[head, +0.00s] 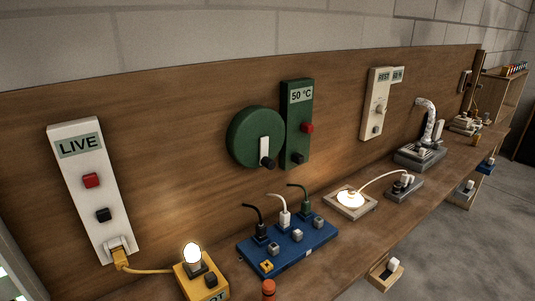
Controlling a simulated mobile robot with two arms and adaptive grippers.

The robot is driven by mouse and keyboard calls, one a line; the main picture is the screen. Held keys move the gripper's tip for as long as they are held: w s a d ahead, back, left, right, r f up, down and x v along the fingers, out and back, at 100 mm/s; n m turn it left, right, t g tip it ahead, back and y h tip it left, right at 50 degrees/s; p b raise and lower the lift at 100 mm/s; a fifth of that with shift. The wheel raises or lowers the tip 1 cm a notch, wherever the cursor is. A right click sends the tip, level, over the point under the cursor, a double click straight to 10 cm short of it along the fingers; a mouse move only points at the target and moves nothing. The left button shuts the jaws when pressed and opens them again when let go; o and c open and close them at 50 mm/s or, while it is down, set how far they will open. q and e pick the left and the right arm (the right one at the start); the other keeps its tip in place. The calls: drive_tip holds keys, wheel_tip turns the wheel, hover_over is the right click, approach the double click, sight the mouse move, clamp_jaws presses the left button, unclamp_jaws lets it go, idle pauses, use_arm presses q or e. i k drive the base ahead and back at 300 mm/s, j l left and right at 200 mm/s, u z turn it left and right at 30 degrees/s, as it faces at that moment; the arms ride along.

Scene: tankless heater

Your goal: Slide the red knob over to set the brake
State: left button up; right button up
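An orange-red knob (268,289) stands upright at the bottom edge of the head view, in front of the blue block. Its lower part and whatever carries it are cut off by the frame. Other red parts are a red button (308,128) on the right side of the green 50 °C panel (297,110) and a red square button (92,180) on the white LIVE panel (75,205). I see no part labelled as a brake. Neither of my grippers is in view.
A wooden bench (345,262) runs to the far right below a wooden backboard (200,110). On it are a yellow box (203,288) with a lit bulb, a blue block (290,250) with plugs, and a lit lamp (350,198). A small wooden block (386,274) juts from the bench front.

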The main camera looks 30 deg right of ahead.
sight(306, 127)
drive_tip(key=z, duration=1.3)
